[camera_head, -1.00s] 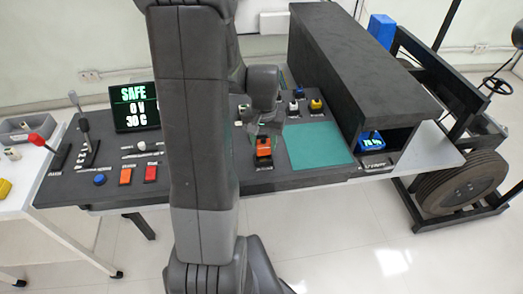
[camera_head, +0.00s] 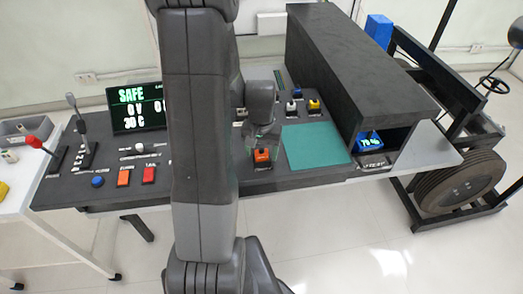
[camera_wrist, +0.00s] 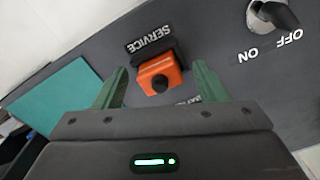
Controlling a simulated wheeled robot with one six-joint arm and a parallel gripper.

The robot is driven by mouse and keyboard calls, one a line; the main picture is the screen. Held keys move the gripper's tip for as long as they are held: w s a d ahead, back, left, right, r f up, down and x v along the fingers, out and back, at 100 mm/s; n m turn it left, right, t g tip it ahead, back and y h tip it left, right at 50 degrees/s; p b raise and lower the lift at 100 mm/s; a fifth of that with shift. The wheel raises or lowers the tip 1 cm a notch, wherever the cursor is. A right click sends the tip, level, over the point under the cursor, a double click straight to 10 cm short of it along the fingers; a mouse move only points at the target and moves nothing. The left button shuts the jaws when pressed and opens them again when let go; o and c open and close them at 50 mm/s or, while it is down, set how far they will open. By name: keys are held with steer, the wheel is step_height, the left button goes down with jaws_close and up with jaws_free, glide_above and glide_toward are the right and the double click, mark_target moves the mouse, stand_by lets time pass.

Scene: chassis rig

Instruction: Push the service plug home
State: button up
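The service plug (camera_wrist: 158,71) is an orange block with a black knob, sitting at a black socket beside the SERVICE label (camera_wrist: 149,39) in the wrist view. The plug (camera_head: 262,156) also shows near the front edge of the console in the head view. How deep it sits is hard to tell. My gripper (camera_wrist: 161,70) is open, with one green finger on each side of the plug and visible gaps between. In the head view my gripper (camera_head: 262,143) is just above the plug and covers part of it.
A knob with ON and OFF marks (camera_wrist: 278,16) stands beside the plug. A green mat (camera_head: 316,147) and a dark housing (camera_head: 358,60) lie to the right.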

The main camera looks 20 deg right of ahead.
mark_target(262, 149)
step_height(262, 149, up, 12)
steer(key=shift+r, duration=0.2)
stand_by(0.4)
steer(key=shift+f, duration=0.1)
step_height(262, 149, down, 12)
steer(key=shift+f, duration=0.1)
steer(key=shift+r, duration=1)
